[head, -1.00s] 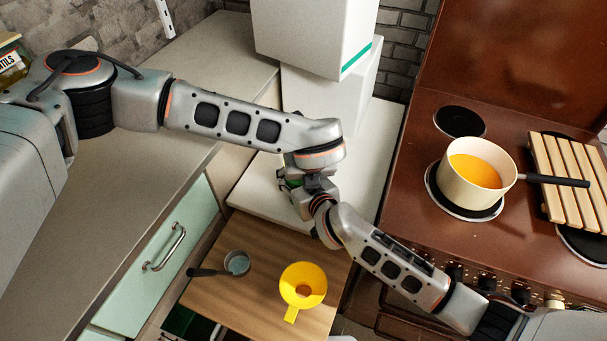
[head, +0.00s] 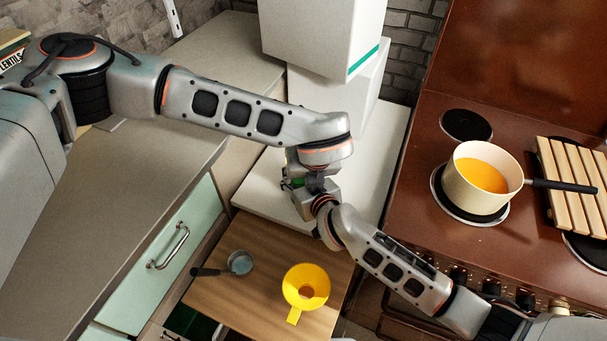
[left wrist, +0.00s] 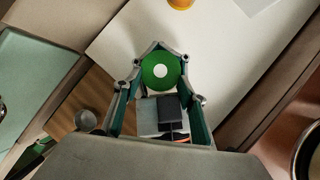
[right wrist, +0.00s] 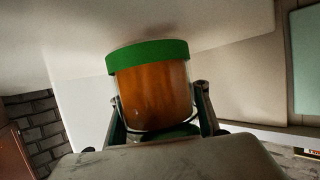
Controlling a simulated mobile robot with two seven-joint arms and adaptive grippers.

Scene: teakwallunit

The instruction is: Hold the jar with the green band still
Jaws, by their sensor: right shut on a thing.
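The jar with the green band (right wrist: 152,95) fills the middle of the right wrist view. It has clear walls and orange-brown contents. My right gripper (right wrist: 160,118) is shut on it, one finger on each side. In the left wrist view the round green lid (left wrist: 161,71) with a white centre faces the camera. My left gripper (left wrist: 162,62) has its fingers on both sides of the lid; whether they press on it is not clear. In the head view the two grippers meet above the white counter (head: 262,190), and the arms mostly hide the jar.
A yellow funnel (head: 318,278) and a small dark-handled pan (head: 240,262) stand on the wooden board (head: 215,290) below the arms. A pot with orange contents (head: 460,195) and a slatted rack (head: 562,170) are on the stove at right. White boxes (head: 310,40) stand behind.

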